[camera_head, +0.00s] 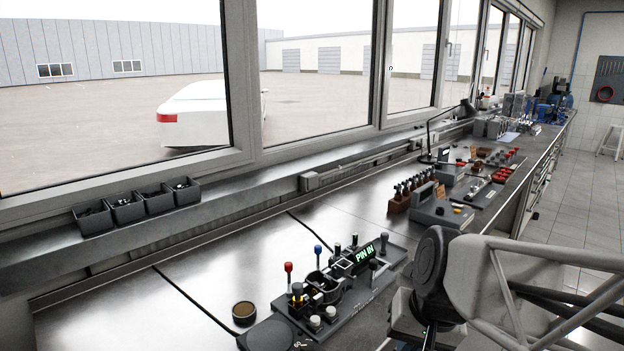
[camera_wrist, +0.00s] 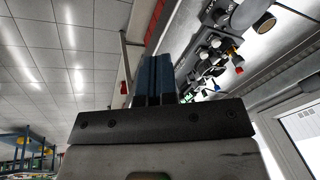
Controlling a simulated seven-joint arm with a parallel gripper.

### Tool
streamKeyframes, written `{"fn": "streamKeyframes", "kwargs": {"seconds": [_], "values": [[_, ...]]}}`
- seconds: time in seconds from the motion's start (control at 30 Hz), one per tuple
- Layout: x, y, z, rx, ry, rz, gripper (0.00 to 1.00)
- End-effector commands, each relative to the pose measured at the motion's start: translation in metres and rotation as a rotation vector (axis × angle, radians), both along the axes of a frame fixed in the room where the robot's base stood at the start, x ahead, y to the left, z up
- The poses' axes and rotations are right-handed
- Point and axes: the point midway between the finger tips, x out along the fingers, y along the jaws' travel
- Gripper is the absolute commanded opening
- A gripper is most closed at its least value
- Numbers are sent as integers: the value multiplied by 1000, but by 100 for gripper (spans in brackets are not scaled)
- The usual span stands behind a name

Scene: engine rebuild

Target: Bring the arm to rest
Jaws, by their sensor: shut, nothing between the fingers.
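My arm (camera_head: 480,270) shows at the lower right of the head view, beside the near edge of the bench. Its gripper end cannot be made out clearly there. In the wrist view my gripper (camera_wrist: 155,62) has its two dark blue fingers side by side, shut and empty. The fingers touch no object that I can see. The wrist view is tilted, with the ceiling at left and the bench at upper right.
A black fixture (camera_head: 340,290) with coloured knobs and a green "PIN IN" display stands on the bench (camera_head: 130,310). A round brown-topped part (camera_head: 243,312) lies left of it. Dark bins (camera_head: 125,208) line the sill. Tool racks (camera_head: 410,192) stand farther back. Bare bench lies between.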

Motion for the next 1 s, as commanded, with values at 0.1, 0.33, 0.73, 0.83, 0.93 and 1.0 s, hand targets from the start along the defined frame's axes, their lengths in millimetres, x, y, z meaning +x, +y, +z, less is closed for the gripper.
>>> {"fn": "streamKeyframes", "kwargs": {"seconds": [0.1,0.33,0.73,0.83,0.93,1.0], "values": [[-24,-15,4,-95,-16,71,0],[-49,-33,8,-212,-26,153,0],[-53,-37,8,-234,-26,168,0],[-53,-37,8,-233,-26,168,0],[-53,-37,8,-233,-26,167,0],[-53,-37,8,-233,-26,167,0]]}}
